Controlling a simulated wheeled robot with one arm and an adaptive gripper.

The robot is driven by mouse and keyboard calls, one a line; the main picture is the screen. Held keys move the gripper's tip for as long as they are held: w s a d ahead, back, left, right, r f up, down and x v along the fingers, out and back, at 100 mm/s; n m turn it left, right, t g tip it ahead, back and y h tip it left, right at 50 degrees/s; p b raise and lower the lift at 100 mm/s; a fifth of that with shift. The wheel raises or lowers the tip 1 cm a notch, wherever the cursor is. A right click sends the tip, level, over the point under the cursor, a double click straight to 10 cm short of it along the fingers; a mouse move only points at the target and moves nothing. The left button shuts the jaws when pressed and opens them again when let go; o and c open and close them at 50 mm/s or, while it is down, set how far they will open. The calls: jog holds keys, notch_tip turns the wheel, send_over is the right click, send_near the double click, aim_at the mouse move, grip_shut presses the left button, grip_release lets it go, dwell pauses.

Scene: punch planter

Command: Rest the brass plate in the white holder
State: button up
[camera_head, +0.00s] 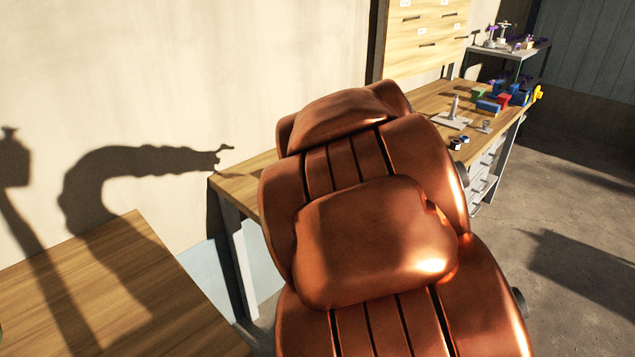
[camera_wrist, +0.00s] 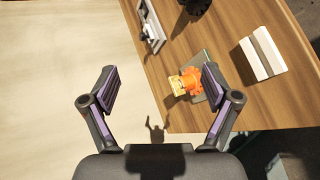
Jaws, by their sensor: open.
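My gripper (camera_wrist: 161,88) is open in the wrist view, its two dark fingers with purple pads spread wide and nothing between them. Beyond it, on a wooden table, a small yellow piece (camera_wrist: 176,87) sits against an orange object (camera_wrist: 191,80); I cannot tell if the yellow piece is the brass plate. A white slotted block (camera_wrist: 263,53), which looks like the white holder, stands further right on the table. It appears empty. The gripper is apart from all of these. In the head view my copper-coloured arm hides the gripper and much of the workbench.
A grey-green plate (camera_wrist: 207,68) lies beside the orange object. A pale frame-like fixture (camera_wrist: 150,27) is at the table's upper left. The head view shows a near wooden table (camera_head: 130,290), a long workbench (camera_head: 238,185) and a shelf (camera_head: 510,50) with small items behind.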

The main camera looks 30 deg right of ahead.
jog(key=w+d+n+t+y+b, duration=0.25)
jog(key=w+d+n+t, duration=0.3)
jog(key=w+n, duration=0.6)
jog(key=shift+w+a+f+n+t+y+b, duration=0.25)
jog(key=shift+w+a+f+n+y, duration=0.6)
jog(key=shift+f+n+y, duration=1.45)
jog(key=shift+w+a+f+n+t+y+b, duration=0.35)
jog(key=shift+a+f+n+y, duration=0.95)
jog(key=shift+n, duration=1.75)
jog(key=shift+w+a+f+n+t+y+b, duration=0.15)
jog(key=shift+w+a+f+n+y, duration=0.8)
jog(key=shift+f+n, duration=1.7)
jog(key=shift+w+a+f+y+p, duration=0.1)
jog(key=shift+w+a+f+p, duration=0.15)
jog(key=shift+w, duration=0.3)
jog(key=shift+w+a+f+y+p, duration=0.1)
jog(key=shift+w+a+p, duration=0.1)
jog(key=shift+w, duration=0.35)
jog(key=shift+w+a+f+y+p, duration=0.15)
jog(key=shift+w+f+p, duration=0.1)
jog(key=shift+w, duration=0.3)
jog(key=c, duration=1.4)
